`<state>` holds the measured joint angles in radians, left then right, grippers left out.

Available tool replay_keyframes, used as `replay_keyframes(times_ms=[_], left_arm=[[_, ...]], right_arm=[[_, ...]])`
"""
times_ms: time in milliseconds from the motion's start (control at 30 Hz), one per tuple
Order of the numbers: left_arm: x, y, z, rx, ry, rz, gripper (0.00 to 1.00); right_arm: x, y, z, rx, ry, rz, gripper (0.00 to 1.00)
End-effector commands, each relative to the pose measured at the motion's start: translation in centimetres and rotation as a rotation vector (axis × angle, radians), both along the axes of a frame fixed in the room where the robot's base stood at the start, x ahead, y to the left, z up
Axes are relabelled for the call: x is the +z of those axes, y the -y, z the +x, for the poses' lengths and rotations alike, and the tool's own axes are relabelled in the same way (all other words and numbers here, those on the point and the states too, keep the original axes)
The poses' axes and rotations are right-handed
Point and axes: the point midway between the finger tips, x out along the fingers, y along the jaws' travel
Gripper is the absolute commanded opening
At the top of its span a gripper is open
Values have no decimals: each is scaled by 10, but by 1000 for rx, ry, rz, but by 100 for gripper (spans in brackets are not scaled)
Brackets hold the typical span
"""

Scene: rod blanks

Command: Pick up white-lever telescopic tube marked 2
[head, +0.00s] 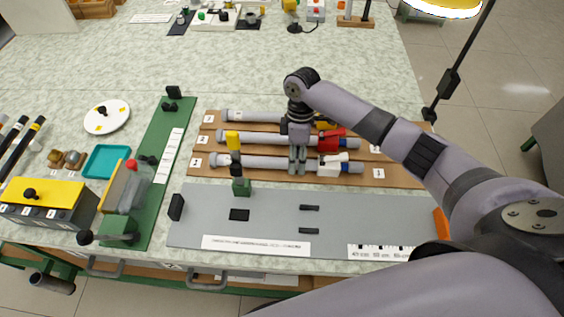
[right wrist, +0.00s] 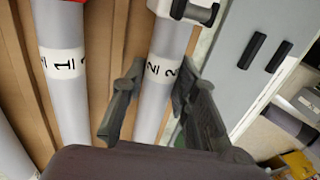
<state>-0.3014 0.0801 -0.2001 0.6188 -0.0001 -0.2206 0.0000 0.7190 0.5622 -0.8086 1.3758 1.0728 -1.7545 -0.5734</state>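The white-lever telescopic tube (head: 250,162) lies in the front slot of the wooden rack, its white lever clamp (head: 333,166) toward the right. In the right wrist view the tube (right wrist: 155,100) carries a white label with a 2, and its white clamp (right wrist: 188,10) is at the top. My right gripper (head: 297,168) is down over this tube, left of the clamp. In the wrist view the open fingers of the gripper (right wrist: 158,98) stand on either side of the tube; contact is not clear. My left gripper is not in view.
The red-lever tube (head: 270,139), marked 1 in the wrist view (right wrist: 65,70), lies just behind. Another tube (head: 250,116) lies behind that on the rack (head: 395,176). A grey board (head: 270,222) with black blocks is in front. A green fixture (head: 165,140) stands left.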

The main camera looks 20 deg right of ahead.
Motion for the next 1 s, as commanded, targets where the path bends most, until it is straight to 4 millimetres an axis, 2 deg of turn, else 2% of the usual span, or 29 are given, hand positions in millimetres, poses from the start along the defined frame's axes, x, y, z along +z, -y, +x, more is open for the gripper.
replay_keyframes(times_ms=[233, 467, 633, 767, 867, 1000], left_arm=[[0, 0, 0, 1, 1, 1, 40], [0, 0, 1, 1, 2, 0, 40], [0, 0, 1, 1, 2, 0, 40], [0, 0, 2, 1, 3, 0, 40], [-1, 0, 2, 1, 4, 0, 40], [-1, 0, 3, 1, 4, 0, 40]], right_arm=[[1, 0, 0, 0, 0, 1, 10], [2, 0, 1, 0, 1, 0, 9], [10, 0, 1, -2, 2, 2, 9], [27, 0, 1, 0, 4, 2, 9], [47, 0, 2, 0, 5, 2, 9], [83, 0, 2, 1, 6, 2, 9]])
